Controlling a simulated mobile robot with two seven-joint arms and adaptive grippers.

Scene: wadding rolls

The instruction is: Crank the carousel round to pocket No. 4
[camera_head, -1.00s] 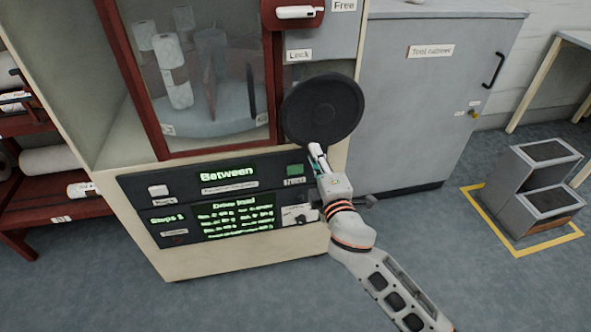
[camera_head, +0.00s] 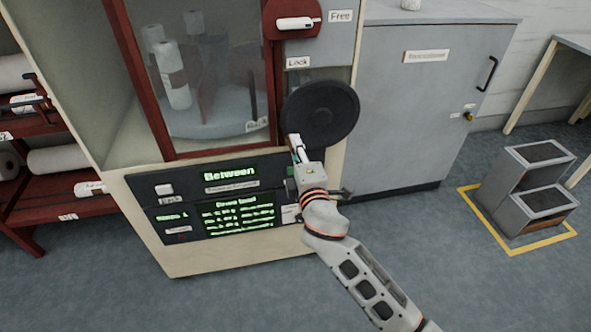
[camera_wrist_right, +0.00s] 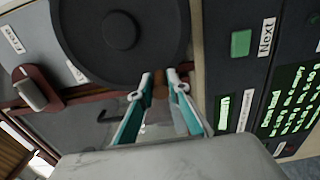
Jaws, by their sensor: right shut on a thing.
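The round black crank wheel (camera_head: 322,108) is on the front of the cream machine, right of its window. My right gripper (camera_head: 296,144) is at the wheel's lower left rim, shut on the crank handle. In the right wrist view the fingers (camera_wrist_right: 162,86) close around the handle, which they mostly hide, beside the black wheel (camera_wrist_right: 120,38). Behind the glass, the grey carousel (camera_head: 215,112) holds white rolls (camera_head: 172,78); its pocket label is too small to read. The upper display (camera_head: 229,173) reads "Between". My left gripper is not in view.
A red lock lever with a white handle (camera_head: 294,23) is above the wheel, between "Free" and "Lock" plates. A green button (camera_wrist_right: 241,43) marked "Next" is on the panel. A grey cabinet (camera_head: 420,110) stands right, a step stool (camera_head: 535,185) beyond. A red roll rack (camera_head: 85,207) is left.

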